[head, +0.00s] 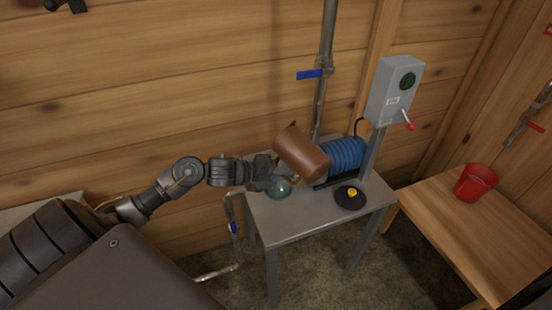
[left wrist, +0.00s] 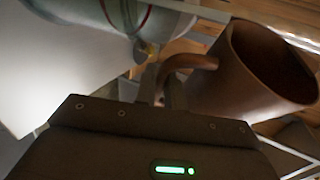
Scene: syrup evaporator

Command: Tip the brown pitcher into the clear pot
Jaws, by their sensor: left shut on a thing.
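The brown pitcher (head: 303,153) is held above the grey metal table, tilted over on its side. My left gripper (head: 268,168) is shut on it, at its handle. The left wrist view shows the brown pitcher (left wrist: 262,72) with its open mouth and its curved handle reaching to the gripper (left wrist: 155,95). The clear pot (head: 279,187) stands on the table just below the gripper and the pitcher, partly hidden by them. I cannot tell whether anything flows from the pitcher. My right gripper is not in view.
A blue coil (head: 347,154) lies behind the pitcher on the table (head: 285,222). A black disc with a yellow knob (head: 351,197) sits at the front right. A grey switch box (head: 394,90) stands behind. A red bucket (head: 475,182) is on the wooden bench (head: 470,238).

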